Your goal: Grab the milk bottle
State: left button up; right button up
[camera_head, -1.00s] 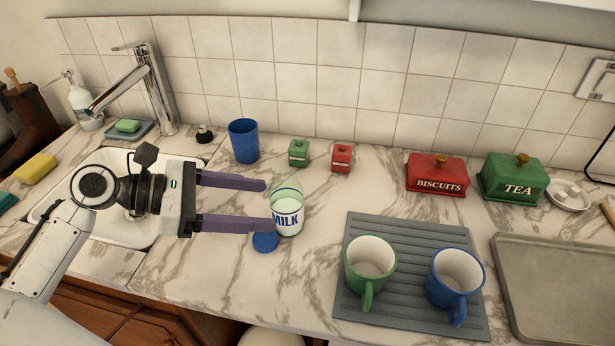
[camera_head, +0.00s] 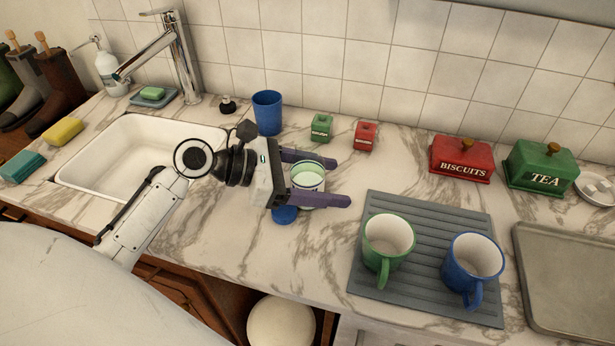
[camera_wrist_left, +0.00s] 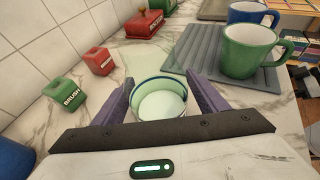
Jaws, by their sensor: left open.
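The milk bottle (camera_head: 308,174) is a clear glass with white milk in it, upright on the marble counter. My left gripper (camera_head: 340,182) is open, with its two purple fingers on either side of the bottle. In the left wrist view the open mouth of the bottle (camera_wrist_left: 160,100) sits between the fingers, close to the palm. I cannot tell whether either finger touches it. A blue round lid (camera_head: 285,215) lies on the counter beside the bottle, partly under the gripper. My right gripper is not in view.
A blue cup (camera_head: 267,112) and small green (camera_head: 321,127) and red (camera_head: 365,135) boxes stand behind. A grey mat (camera_head: 418,287) with a green mug (camera_head: 387,245) and blue mug (camera_head: 472,268) lies to the right. The sink (camera_head: 125,155) is at left.

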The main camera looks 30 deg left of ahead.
pick_arm(q)
jog(key=shift+c, duration=0.5)
jog(key=c, duration=1.1)
jog(key=shift+c, duration=0.8)
jog(key=shift+r, duration=0.2)
